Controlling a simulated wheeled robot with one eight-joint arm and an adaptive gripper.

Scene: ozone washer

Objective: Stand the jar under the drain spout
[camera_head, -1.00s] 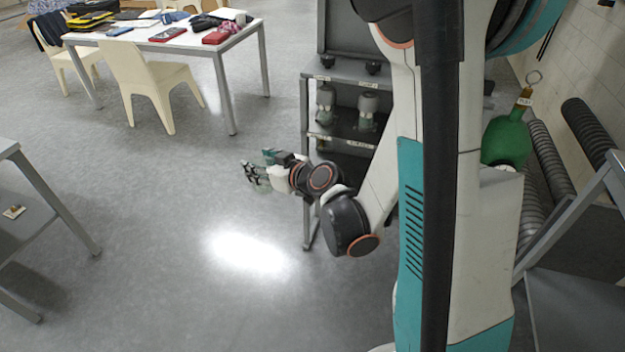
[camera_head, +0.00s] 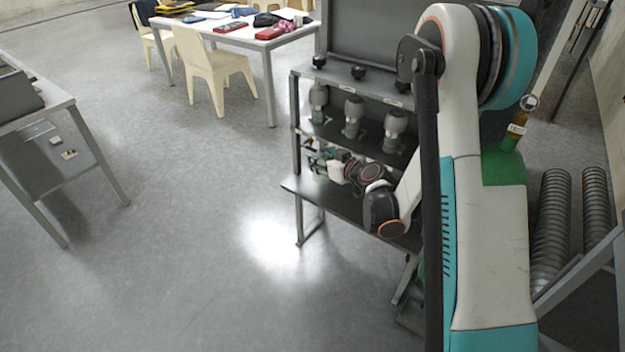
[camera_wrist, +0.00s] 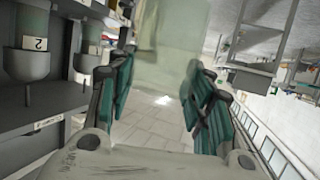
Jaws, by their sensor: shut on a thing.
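My gripper (camera_head: 317,160) is at the left end of the grey rack, below its row of vessels and above the lower shelf (camera_head: 345,205). In the wrist view my gripper (camera_wrist: 161,66) is shut on a pale, see-through jar (camera_wrist: 165,72), whose upper part runs out of the picture. The jar is too small to make out in the head view. Three grey-capped vessels stand in the rack: left (camera_head: 318,102), middle (camera_head: 353,115) and right (camera_head: 395,131). A vessel labelled 2 (camera_wrist: 35,60) shows at left in the wrist view.
A grey table (camera_head: 62,100) stands at the left. A white table (camera_head: 262,40) with chairs is at the back. A green cylinder (camera_head: 503,165) and ribbed hoses (camera_head: 553,225) are at the right. The floor left of the rack is clear.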

